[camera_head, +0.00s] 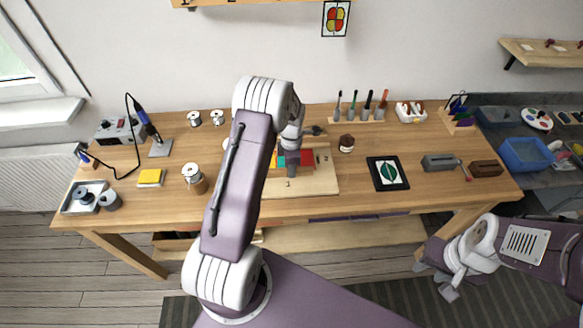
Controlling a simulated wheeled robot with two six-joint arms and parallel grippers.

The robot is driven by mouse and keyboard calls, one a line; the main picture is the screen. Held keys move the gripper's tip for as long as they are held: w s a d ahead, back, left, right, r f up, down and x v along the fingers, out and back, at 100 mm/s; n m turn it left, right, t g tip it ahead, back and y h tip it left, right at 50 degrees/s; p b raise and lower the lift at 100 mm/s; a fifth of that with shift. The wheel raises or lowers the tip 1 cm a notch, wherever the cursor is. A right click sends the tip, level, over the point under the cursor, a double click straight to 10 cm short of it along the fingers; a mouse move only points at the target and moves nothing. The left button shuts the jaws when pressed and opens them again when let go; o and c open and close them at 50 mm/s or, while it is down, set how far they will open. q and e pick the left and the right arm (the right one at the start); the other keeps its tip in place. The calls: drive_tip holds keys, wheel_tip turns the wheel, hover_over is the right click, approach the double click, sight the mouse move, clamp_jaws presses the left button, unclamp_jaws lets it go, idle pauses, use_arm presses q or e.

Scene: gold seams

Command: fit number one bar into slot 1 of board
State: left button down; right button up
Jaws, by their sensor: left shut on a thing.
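The pale wooden board (322,183) lies on the workbench, marked 1 near its front and 2 at its right. Coloured pieces, including a red one (307,157), orange and teal, sit on it. My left gripper (292,173) points down over the board, close to the mark 1. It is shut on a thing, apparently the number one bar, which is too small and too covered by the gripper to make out. My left arm hides the board's left part; slot 1 cannot be made out. My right gripper (437,280) hangs empty in front of the bench, its fingers apart.
A soldering station (120,130), spools and a yellow pad (151,177) stand at left. Upright tools (367,105) line the back.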

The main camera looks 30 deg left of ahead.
use_arm(q)
drive_tip(key=shift+f, duration=0.25)
idle(0.3)
drive_tip(key=c, duration=1.2)
unclamp_jaws()
drive_tip(key=shift+o, duration=0.4)
drive_tip(key=o, duration=0.4)
